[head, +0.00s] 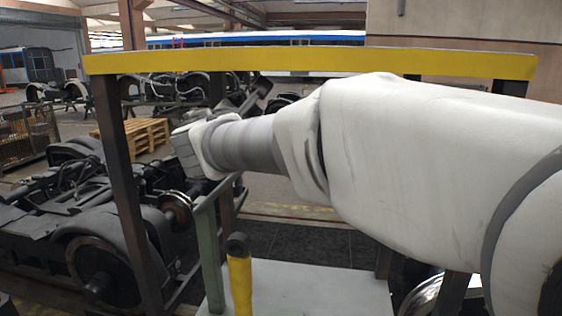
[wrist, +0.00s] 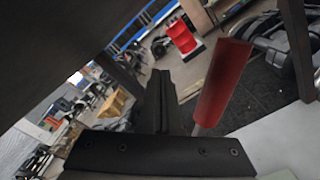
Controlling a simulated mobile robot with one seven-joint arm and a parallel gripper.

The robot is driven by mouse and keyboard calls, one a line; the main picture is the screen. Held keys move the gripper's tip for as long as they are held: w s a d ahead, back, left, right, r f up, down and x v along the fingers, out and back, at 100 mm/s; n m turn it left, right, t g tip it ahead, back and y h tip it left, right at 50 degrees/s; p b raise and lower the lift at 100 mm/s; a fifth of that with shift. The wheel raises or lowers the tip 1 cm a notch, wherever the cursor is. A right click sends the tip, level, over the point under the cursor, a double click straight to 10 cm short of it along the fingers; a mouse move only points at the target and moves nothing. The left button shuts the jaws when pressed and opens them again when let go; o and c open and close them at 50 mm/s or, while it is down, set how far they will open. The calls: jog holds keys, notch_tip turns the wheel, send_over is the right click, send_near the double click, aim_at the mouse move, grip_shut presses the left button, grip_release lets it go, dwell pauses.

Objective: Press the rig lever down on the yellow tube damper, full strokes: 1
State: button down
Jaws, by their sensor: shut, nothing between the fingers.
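The yellow tube damper (head: 239,282) stands upright with a dark eye on top, at the bottom centre of the head view. Beside it is a grey-green rig post (head: 211,262), with a sloping bar (head: 219,192) at its top. In the wrist view a red grip (wrist: 223,82) on a thin pale rod, apparently the lever handle, stands tilted right of my gripper. My gripper (wrist: 160,78) is shut and empty, its dark fingers left of the red grip; I cannot tell whether they touch. In the head view my arm hides the fingers and red grip.
A yellow-topped frame (head: 300,62) with dark posts surrounds the workspace. A pale bench top (head: 310,290) lies under the rig. A bogie (head: 95,235) stands at left, wooden pallets (head: 133,136) behind. A red object (wrist: 182,37) shows farther off.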

jog(key=shift+f, duration=0.1)
jog(key=shift+s+d+f+b, duration=0.15)
jog(key=shift+d+f+b, duration=0.4)
jog(key=shift+d+b, duration=0.35)
jog(key=shift+s+d+f+b, duration=0.1)
jog(key=shift+d+f+b, duration=0.5)
jog(key=shift+b, duration=0.4)
jog(key=shift+r, duration=0.15)
jog(key=shift+d, duration=0.15)
jog(key=shift+s+d+f+b, duration=0.1)
jog(key=shift+d+f+b, duration=0.55)
jog(key=shift+f+b, duration=0.5)
jog(key=shift+d+f+b, duration=0.25)
jog(key=shift+d+b, duration=0.35)
jog(key=shift+b, duration=0.25)
